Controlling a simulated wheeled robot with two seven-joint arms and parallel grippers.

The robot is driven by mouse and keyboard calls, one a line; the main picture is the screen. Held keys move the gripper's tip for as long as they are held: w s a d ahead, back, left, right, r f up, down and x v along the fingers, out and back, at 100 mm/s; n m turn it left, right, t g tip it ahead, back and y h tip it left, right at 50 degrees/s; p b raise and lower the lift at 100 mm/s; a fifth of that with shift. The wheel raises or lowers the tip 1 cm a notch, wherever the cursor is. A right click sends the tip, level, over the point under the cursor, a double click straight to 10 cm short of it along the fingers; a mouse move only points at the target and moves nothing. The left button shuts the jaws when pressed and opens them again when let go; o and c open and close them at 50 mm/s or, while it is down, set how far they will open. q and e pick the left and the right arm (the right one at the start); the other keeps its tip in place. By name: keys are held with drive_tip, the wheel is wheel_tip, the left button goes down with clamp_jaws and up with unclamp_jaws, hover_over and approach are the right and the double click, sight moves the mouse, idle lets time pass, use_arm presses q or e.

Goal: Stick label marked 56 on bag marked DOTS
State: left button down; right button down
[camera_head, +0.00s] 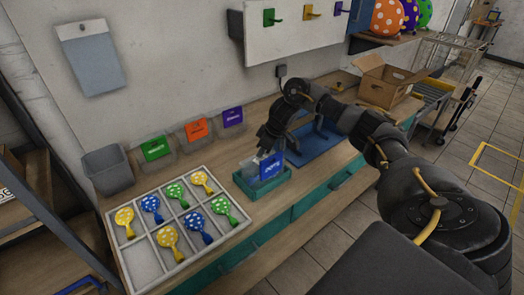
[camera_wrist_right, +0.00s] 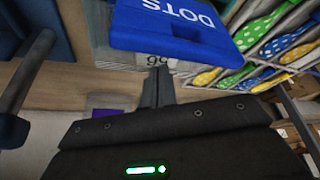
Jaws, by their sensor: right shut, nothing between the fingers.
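The bag marked DOTS (camera_head: 271,166) has a blue header and stands in a small green tray (camera_head: 263,192) on the bench. In the right wrist view the blue header (camera_wrist_right: 172,25) is close, with clear bag below it. A pale label with dark digits (camera_wrist_right: 158,59), upside down and partly hidden, shows on the bag just under the header; it looks like 56. My right gripper (camera_head: 266,150) is right at the bag. Its fingertips (camera_wrist_right: 160,73) are closed together, at or very near the label; contact cannot be told. My left gripper is out of view.
A white divided tray (camera_head: 150,256) with several dotted balloons lies at front left. Bags with green (camera_head: 155,148), orange (camera_head: 196,130) and purple (camera_head: 233,117) headers stand along the wall beside a grey bin (camera_head: 108,170).

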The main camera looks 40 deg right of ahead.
drive_tip(key=shift+f, duration=0.6)
drive_tip(key=shift+s+f, duration=0.15)
idle(2.0)
drive_tip(key=shift+p, duration=0.35)
wheel_tip(320, 180, up, 2)
drive_tip(key=shift+r+p, duration=0.1)
drive_tip(key=shift+p, duration=1)
wheel_tip(320, 180, up, 5)
drive_tip(key=p, duration=0.6)
